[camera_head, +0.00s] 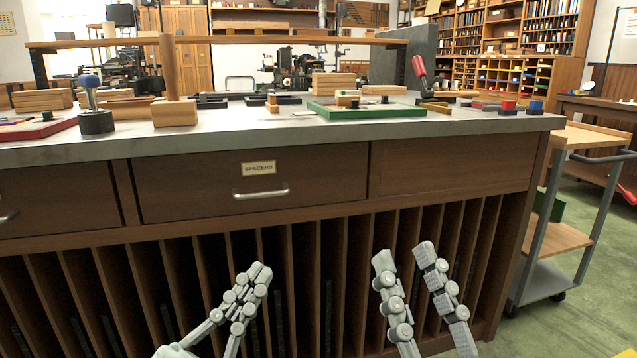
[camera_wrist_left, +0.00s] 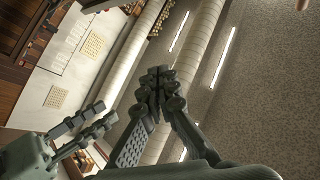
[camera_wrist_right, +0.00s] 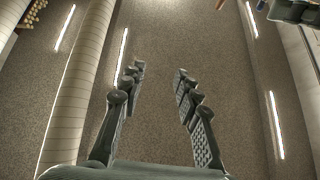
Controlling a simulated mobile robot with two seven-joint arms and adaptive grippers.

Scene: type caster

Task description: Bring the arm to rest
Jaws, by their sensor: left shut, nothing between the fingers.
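My left gripper (camera_head: 258,275) is in front of the bench, below the drawers. Its fingers are closed together and empty; the left wrist view shows the tips meeting (camera_wrist_left: 160,78) with ceiling behind them. My right gripper (camera_head: 402,256) is to its right at about the same height, also in front of the bench. Its fingers stand apart, and the right wrist view shows an empty gap between them (camera_wrist_right: 158,75). Both grippers point upward.
The stone-topped bench (camera_head: 330,130) stands ahead, with a drawer labelled "SPACERS" (camera_head: 255,182) and upright slots under it. A green tray (camera_head: 365,109), a mallet (camera_head: 172,90) and wooden blocks lie on top. A cart (camera_head: 572,180) stands at the right. The green floor (camera_head: 560,325) there is partly clear.

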